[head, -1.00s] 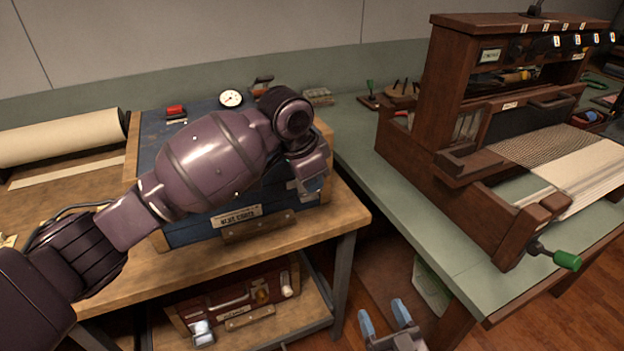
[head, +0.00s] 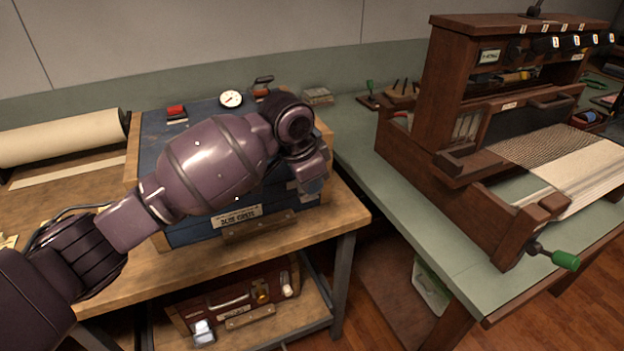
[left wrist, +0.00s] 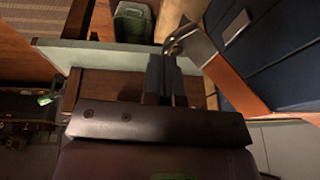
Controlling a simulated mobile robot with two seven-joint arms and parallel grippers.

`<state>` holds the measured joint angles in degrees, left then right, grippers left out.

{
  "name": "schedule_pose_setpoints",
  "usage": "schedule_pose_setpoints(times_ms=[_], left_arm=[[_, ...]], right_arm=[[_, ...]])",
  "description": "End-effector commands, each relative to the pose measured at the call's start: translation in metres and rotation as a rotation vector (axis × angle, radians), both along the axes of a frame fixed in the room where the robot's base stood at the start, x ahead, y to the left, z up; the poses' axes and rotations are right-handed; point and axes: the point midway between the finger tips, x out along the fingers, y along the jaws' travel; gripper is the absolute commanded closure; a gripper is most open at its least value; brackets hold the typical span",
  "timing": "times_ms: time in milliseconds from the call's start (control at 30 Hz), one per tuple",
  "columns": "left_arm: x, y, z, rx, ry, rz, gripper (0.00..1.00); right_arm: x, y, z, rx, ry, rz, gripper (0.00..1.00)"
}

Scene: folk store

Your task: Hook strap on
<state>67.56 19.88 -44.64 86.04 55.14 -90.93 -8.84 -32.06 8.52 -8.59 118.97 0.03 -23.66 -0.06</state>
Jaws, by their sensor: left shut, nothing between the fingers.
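The blue case (head: 185,232) stands on the wooden bench, with a label and a brown handle on its front. My left arm reaches across it. My left gripper (head: 306,190) is at the case's right front corner, largely hidden by my wrist. In the left wrist view my left gripper (left wrist: 165,62) is shut and empty. A curved metal piece (left wrist: 174,44) shows just beyond its fingertips, beside the blue case (left wrist: 265,55); I cannot tell whether they touch. No strap can be made out clearly. My right gripper is out of view.
A red case (head: 240,300) lies on the shelf below. A wooden loom (head: 455,190) stands on the green table (head: 375,165) at right, across a gap. A paper roll (head: 60,138) lies at left. A dial (head: 231,98) and a red-topped block (head: 177,112) are behind my arm.

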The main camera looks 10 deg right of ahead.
Motion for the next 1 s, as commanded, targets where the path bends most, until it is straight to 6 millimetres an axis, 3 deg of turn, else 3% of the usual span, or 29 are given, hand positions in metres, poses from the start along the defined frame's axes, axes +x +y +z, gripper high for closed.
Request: schedule_pose_setpoints(times_ms=[667, 1000], left_arm=[[0.003, 0.001, -0.01, 0.039, -0.116, -0.001, 1.0], [0.011, 0.004, -0.026, 0.094, -0.289, -0.001, 1.0]], right_arm=[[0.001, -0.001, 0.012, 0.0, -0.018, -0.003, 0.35], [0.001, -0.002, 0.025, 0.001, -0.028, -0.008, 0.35]])
